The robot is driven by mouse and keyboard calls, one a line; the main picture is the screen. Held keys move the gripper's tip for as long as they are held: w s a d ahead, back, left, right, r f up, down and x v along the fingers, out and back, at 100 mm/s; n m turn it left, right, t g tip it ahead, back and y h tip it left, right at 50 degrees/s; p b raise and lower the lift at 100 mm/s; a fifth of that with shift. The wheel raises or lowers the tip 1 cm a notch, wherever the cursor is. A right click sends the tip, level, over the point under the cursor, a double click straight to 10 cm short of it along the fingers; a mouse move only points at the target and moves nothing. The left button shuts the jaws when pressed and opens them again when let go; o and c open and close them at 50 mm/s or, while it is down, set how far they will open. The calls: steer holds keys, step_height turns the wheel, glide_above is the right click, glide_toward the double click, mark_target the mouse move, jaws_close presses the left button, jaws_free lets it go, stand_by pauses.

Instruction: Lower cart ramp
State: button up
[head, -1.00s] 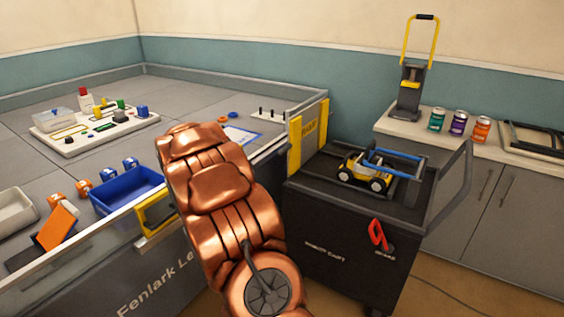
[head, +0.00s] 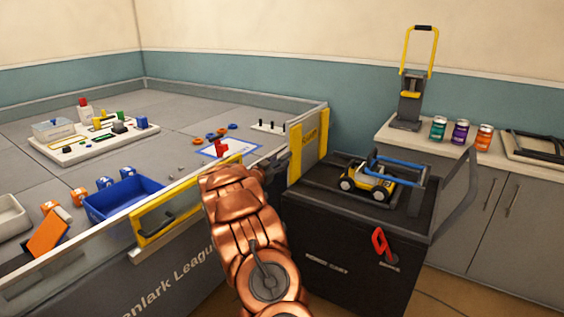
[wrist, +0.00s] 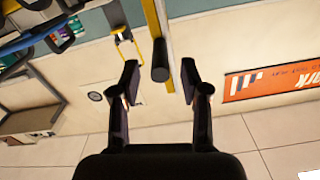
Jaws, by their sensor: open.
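The cart (head: 345,245) is a dark box at the right of the playing table. Its ramp (head: 309,150), a yellow panel with lettering, stands upright at the cart's left edge, beside the table. My gripper shows in the wrist view (wrist: 160,70), open, with one dark finger on either side of a dark rounded bar end (wrist: 160,60). Yellow edges, apparently of the ramp, run upward beside this bar. I cannot tell whether the fingers touch anything. In the head view my copper arm hides most of the gripper, left of the ramp.
A yellow toy vehicle (head: 368,181) sits on the cart top by a blue bar. A red lever (head: 379,243) is on the cart front. The table (head: 190,135) holds a blue bin (head: 125,205) and a yellow-framed gate (head: 175,213). Several cans stand on the right cabinet.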

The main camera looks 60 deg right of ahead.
steer(key=shift+w+d, duration=0.1)
steer(key=shift+d, duration=1.3)
jaws_close()
